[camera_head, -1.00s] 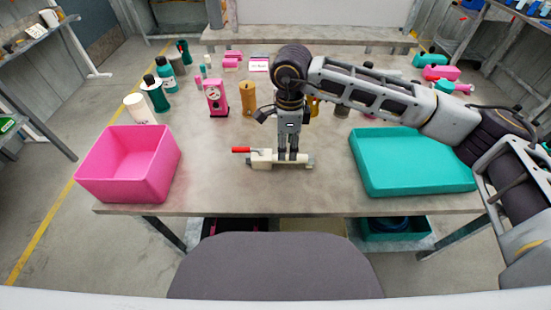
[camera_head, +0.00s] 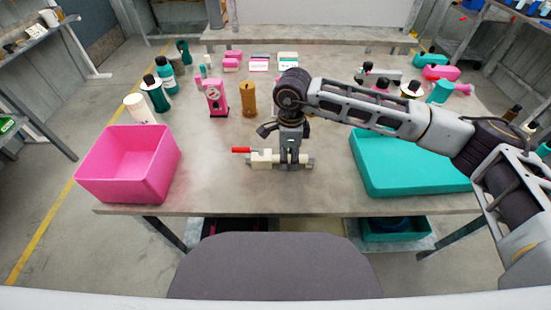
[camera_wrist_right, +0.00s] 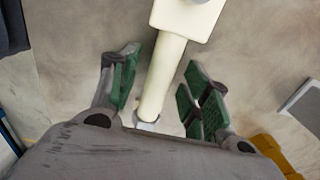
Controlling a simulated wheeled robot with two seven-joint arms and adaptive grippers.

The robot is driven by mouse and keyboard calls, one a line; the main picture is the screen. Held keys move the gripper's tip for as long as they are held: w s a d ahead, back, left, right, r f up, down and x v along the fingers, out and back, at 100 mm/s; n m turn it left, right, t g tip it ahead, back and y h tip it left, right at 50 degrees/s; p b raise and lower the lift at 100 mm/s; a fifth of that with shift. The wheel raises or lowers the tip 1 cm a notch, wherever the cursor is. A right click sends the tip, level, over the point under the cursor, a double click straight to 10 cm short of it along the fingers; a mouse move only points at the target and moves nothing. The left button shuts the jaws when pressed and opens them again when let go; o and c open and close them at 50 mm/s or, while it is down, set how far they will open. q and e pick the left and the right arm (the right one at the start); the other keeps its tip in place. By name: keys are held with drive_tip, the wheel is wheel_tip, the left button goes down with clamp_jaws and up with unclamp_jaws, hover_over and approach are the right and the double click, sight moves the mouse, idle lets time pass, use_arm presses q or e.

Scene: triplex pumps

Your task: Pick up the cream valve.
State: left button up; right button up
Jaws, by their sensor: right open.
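The cream valve (camera_head: 262,157) lies on the grey table near its front edge, with a red handle (camera_head: 241,150) at its left end. My right gripper (camera_head: 291,163) is down over the right part of the valve. In the right wrist view the valve's cream pipe (camera_wrist_right: 163,80) runs between the two green-padded fingers of my right gripper (camera_wrist_right: 161,72). The fingers are open, with a gap visible on both sides of the pipe. My gripper and wrist hide part of the valve in the head view. My left gripper is not in view.
A pink bin (camera_head: 128,165) stands left of the valve, and a teal tray-like box (camera_head: 405,165) lies to the right. Bottles, a pink device (camera_head: 216,98) and an amber cylinder (camera_head: 248,99) stand farther back. The table between the bin and the valve is clear.

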drive_tip(key=shift+f, duration=0.2)
idle(0.3)
clamp_jaws()
